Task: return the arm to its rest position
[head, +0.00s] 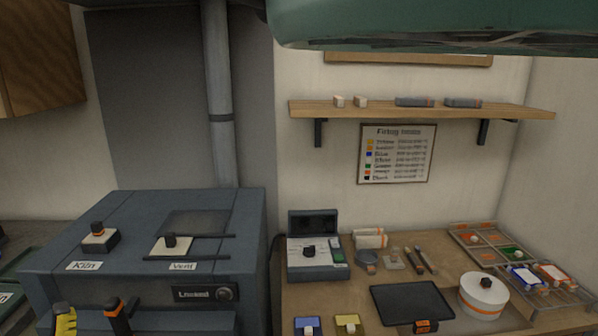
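My gripper does not show in the head view, and no part that I can surely call my arm shows either. The pose of the arm cannot be told from this frame.
A dark kiln (95,262) labelled "Locked" stands at left. A worktop (345,295) at right holds a control box (315,272), a black plate (411,302), a white round pot (483,296) and a divided tray (548,305). A shelf (420,109) hangs above; a large green shape (430,25) overhangs the top.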

